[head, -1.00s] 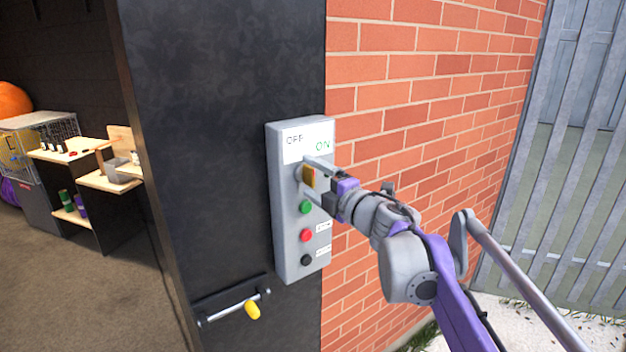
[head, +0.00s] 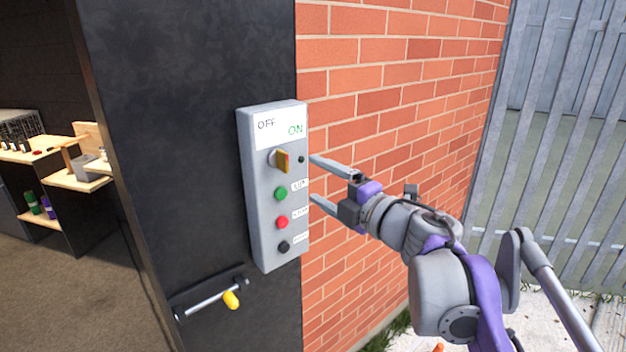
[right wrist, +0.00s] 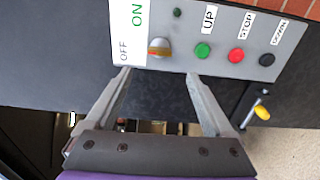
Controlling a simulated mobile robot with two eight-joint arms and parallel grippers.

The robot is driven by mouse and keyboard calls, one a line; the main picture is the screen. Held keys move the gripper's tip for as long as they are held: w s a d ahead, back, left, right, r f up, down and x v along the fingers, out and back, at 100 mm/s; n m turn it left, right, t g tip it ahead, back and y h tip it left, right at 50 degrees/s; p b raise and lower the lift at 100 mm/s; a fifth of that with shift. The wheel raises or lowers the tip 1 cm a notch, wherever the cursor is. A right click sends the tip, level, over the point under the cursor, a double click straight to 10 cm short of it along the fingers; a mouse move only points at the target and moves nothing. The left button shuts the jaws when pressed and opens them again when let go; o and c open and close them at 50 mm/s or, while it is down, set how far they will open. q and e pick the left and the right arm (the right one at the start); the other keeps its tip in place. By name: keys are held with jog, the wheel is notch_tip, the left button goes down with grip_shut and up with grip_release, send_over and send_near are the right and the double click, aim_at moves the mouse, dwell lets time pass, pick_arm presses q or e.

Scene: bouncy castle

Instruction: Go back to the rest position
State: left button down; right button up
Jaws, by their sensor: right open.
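My right gripper (head: 314,179) is open and empty, just right of the grey control box (head: 255,225) in the head view, apart from its knob. The box hangs on the black wall and has an OFF/ON label. Its orange-yellow rotary knob (head: 284,160) shows below the label, with green, red and black buttons under it. In the right wrist view the two open fingers (right wrist: 160,85) flank empty space below the knob (right wrist: 160,48). My left gripper is not in view.
A brick wall (head: 380,95) runs behind my right arm, with a metal fence (head: 560,130) at the right. A bar with a yellow handle (head: 231,300) is mounted below the box. Wooden shelves (head: 75,180) stand at the left.

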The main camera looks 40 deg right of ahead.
dwell(0.5)
jog(key=s+a+f+m+g+h, duration=0.1)
jog(key=s+f+m+g+h, duration=0.2)
jog(key=f+m, duration=0.7)
jog(key=s+a+f+m+g+h, duration=0.2)
jog(key=f+m+g+h, duration=0.15)
jog(key=f+m, duration=0.6)
jog(key=s+a+f+g+y, duration=0.2)
jog(key=s+a+f, duration=0.4)
jog(key=f, duration=0.4)
jog(key=s+a+f+g+y, duration=0.2)
jog(key=s+a+f+g, duration=0.2)
jog(key=f, duration=0.5)
jog(key=s+a, duration=0.1)
jog(key=a, duration=0.1)
jog(key=shift+s+a+f+y, duration=0.35)
jog(key=shift+s+a+f, duration=0.05)
